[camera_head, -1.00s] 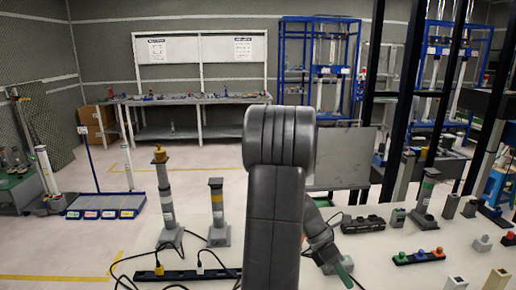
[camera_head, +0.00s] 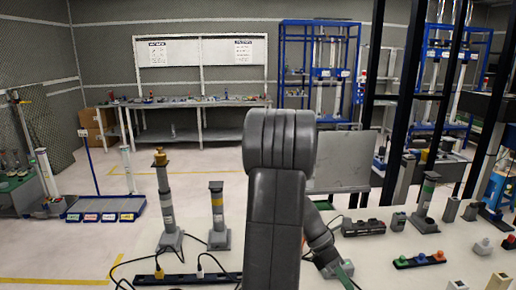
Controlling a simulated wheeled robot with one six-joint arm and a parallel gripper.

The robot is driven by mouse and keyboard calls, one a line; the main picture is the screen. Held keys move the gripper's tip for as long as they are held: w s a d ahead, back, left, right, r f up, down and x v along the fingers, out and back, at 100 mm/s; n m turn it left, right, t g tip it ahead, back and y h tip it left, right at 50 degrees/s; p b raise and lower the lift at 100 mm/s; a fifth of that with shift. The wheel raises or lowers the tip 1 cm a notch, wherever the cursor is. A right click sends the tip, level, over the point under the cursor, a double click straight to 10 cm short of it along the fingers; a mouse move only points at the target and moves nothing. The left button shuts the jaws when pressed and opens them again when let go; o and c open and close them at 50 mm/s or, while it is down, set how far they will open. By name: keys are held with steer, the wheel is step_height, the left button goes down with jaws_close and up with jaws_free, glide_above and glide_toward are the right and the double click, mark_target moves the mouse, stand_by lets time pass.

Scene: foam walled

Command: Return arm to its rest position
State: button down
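My dark grey arm stands upright in the middle of the head view, in front of the work table (camera_head: 405,262). My gripper (camera_head: 346,275) is low, just right of the arm column, close above the table. A green piece shows at its end. The fingers are too small and partly hidden, so I cannot tell whether they are open or shut, or whether the green piece is held.
Two grey posts, a taller one (camera_head: 165,205) and a shorter one (camera_head: 217,215), stand left of my arm near a power strip (camera_head: 185,277). Right are a block with coloured knobs (camera_head: 419,259), a black box (camera_head: 362,227) and another post (camera_head: 427,200). Dark uprights rise behind.

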step_height(320, 180, down, 4)
steer(key=b, duration=0.3)
steer(key=shift+f, duration=0.1)
steer(key=shift+r+p, duration=0.45)
steer(key=shift+p, duration=1.25)
steer(key=shift+f+b, duration=0.75)
steer(key=shift+w+r+b, duration=0.1)
steer(key=shift+r+b, duration=0.05)
steer(key=shift+b, duration=0.3)
steer(key=shift+r+b, duration=0.15)
steer(key=shift+b, duration=0.65)
